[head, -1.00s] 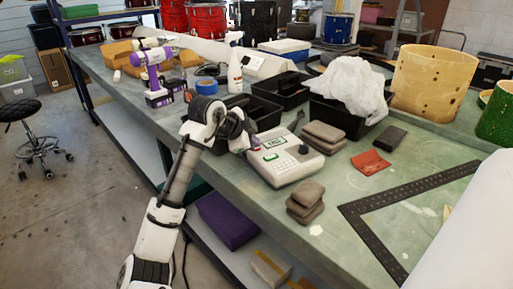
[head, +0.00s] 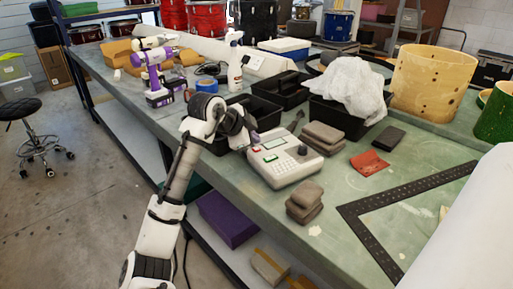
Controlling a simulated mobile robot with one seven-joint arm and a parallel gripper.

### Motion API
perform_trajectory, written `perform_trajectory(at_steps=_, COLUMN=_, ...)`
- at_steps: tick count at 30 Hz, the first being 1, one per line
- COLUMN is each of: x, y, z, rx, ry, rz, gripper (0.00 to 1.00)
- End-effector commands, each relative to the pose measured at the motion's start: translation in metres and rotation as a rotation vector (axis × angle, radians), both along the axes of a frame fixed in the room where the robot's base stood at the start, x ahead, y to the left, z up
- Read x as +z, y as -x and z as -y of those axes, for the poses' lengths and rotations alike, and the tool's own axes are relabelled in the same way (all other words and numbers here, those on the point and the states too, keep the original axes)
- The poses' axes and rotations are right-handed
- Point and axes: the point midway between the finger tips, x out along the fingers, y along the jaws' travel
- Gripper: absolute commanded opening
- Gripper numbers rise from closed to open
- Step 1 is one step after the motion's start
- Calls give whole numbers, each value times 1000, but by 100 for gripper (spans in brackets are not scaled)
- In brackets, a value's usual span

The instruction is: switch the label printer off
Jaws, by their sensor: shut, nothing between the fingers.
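The label printer (head: 285,168) is a pale box near the bench's front edge, with a small screen (head: 274,143), a red button (head: 256,149), a green button (head: 270,158) and a dark knob. The screen looks plain, with no readable text. My gripper (head: 254,138) is shut and empty, at the printer's back left corner, just above and behind the red button. It appears apart from the button. The arm hides part of the black tray behind it.
Black trays (head: 264,112) stand behind the printer, one holding crumpled white cloth (head: 350,88). Stacked grey pads (head: 304,203) sit in front and more (head: 323,137) to the right. A red cloth (head: 369,163) and a black square (head: 372,228) lie farther right.

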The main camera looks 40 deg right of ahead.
Motion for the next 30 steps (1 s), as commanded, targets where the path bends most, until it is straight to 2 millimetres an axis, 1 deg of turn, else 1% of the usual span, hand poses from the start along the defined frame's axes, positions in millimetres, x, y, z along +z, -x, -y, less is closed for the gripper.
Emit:
perform_trajectory(at_steps=18, x=58, y=0, z=0, rx=0, ry=0, rz=0, gripper=0)
perform_trajectory(at_steps=21, x=61, y=0, z=0, rx=0, ry=0, rz=0, gripper=0)
perform_trajectory(at_steps=28, x=60, y=0, z=0, rx=1, ry=1, rz=1, gripper=0)
perform_trajectory(at_steps=30, x=64, y=-4, z=-3, rx=17, ry=20, rz=3, gripper=0)
